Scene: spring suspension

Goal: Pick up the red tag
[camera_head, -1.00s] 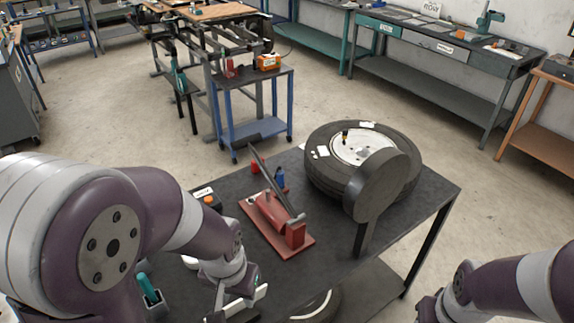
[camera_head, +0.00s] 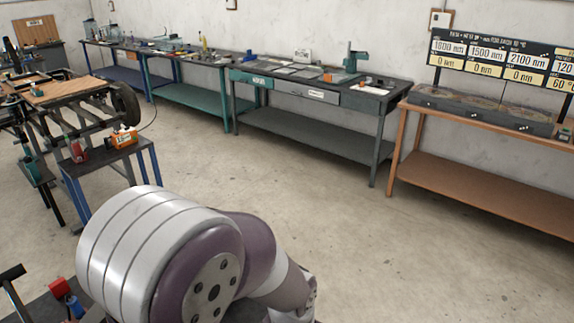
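I cannot make out a red tag for certain in the current head view. A small red block (camera_head: 60,288) shows at the lower left edge of the picture, beside a small blue piece (camera_head: 74,306) on the dark table. A red bottle-like item (camera_head: 77,151) stands on the small blue-legged cart. My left arm fills the lower middle, but its gripper is below the frame. My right arm and gripper are out of view.
A grey workbench (camera_head: 310,130) with drawers runs along the back wall. A brown-orange bench (camera_head: 480,180) stands at the right, under a board of measurement signs (camera_head: 500,62). The blue-legged cart (camera_head: 108,155) holds an orange box (camera_head: 124,137). Open floor lies at centre right.

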